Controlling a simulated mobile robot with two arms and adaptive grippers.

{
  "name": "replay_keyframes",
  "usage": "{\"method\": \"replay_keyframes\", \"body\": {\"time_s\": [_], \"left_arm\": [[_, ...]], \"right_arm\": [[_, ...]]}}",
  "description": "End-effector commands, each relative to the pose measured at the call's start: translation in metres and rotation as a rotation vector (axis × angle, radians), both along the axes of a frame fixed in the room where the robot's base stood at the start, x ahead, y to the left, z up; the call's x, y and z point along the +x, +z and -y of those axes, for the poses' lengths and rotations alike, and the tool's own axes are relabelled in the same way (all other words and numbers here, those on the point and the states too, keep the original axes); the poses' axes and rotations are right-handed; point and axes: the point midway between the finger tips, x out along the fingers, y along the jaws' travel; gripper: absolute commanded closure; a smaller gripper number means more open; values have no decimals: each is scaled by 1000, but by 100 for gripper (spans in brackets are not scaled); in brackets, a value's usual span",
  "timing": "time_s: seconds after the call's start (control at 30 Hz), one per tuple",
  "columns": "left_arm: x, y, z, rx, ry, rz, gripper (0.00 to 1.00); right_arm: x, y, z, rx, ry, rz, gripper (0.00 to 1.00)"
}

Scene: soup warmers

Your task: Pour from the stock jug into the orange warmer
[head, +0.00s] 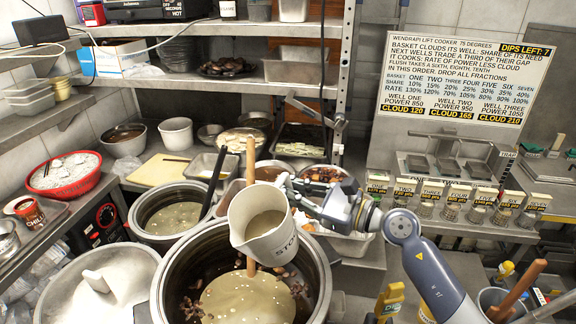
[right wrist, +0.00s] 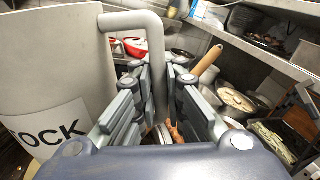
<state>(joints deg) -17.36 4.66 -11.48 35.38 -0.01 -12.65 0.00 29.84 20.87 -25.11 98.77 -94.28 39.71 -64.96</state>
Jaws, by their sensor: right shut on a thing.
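The stock jug (head: 262,228), pale grey with a "STO" label, is above a big dark pot (head: 165,290), leaning with its lip to the lower left. Pale liquid or the inner wall shows in its mouth; I cannot tell which. No stream is visible. My right gripper (head: 296,190) is shut on the jug's handle, which passes between the fingers (right wrist: 163,95) in the right wrist view. There the jug (right wrist: 55,80) fills the left side. The pot holds dark chunks and a pale yellowish pool. I see no clearly orange warmer. My left gripper is out of view.
A wooden handle (head: 250,165) stands up behind the jug, from the pot. A smaller pot (head: 145,205) of pale broth stands left, a lidded pot (head: 98,285) at front left. A red colander (head: 66,180) sits far left. A sign board (head: 465,85) stands back right.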

Motion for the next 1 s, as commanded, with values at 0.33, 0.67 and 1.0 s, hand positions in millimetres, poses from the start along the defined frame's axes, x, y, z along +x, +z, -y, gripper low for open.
{"method": "replay_keyframes", "body": {"time_s": [0.33, 0.67, 1.0], "left_arm": [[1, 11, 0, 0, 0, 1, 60], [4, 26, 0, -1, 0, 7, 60], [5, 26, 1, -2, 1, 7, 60]], "right_arm": [[-13, -33, -7, 184, -1, -297, 100], [-13, -14, -8, 181, 0, -295, 100], [-13, -13, -8, 180, 0, -293, 100]]}}
